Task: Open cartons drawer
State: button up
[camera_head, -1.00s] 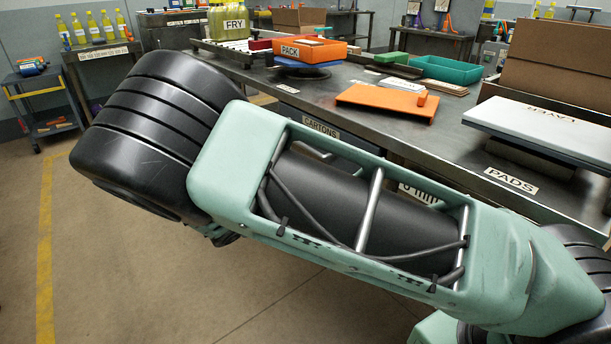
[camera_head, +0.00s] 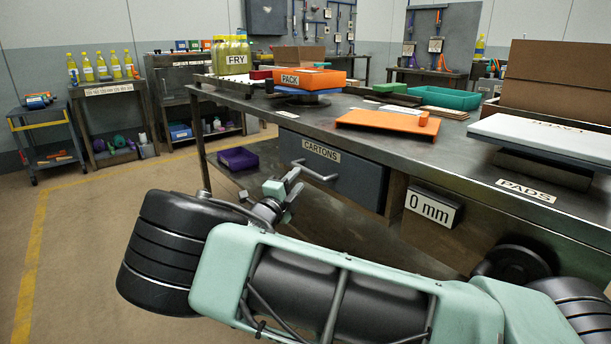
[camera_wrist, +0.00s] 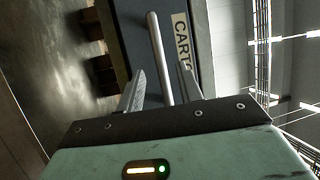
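The cartons drawer (camera_head: 345,180) is a dark grey front under the steel bench top, with a CARTONS label (camera_head: 321,151) and a silver bar handle (camera_head: 314,173). Its front looks about level with the bench; I see no clear gap. My gripper (camera_head: 291,181) is in front of the drawer, close to the handle's left end. In the wrist view the handle (camera_wrist: 159,55) runs between my two spread fingers (camera_wrist: 164,85), with space on both sides. The drawer front (camera_wrist: 190,75) fills the view behind it. The drawer's inside is hidden.
The steel bench top (camera_head: 400,140) carries an orange board (camera_head: 385,121), a PACK tray (camera_head: 310,79) and a white pad (camera_head: 545,135). A 0 mm sign (camera_head: 433,206) is right of the drawer. A purple bin (camera_head: 238,158) sits on the lower shelf. Floor at left is clear.

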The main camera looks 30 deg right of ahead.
aim_at(304, 171)
jog(key=b+x, duration=0.1)
jog(key=x, duration=0.5)
jog(key=shift+c, duration=0.4)
grip_shut()
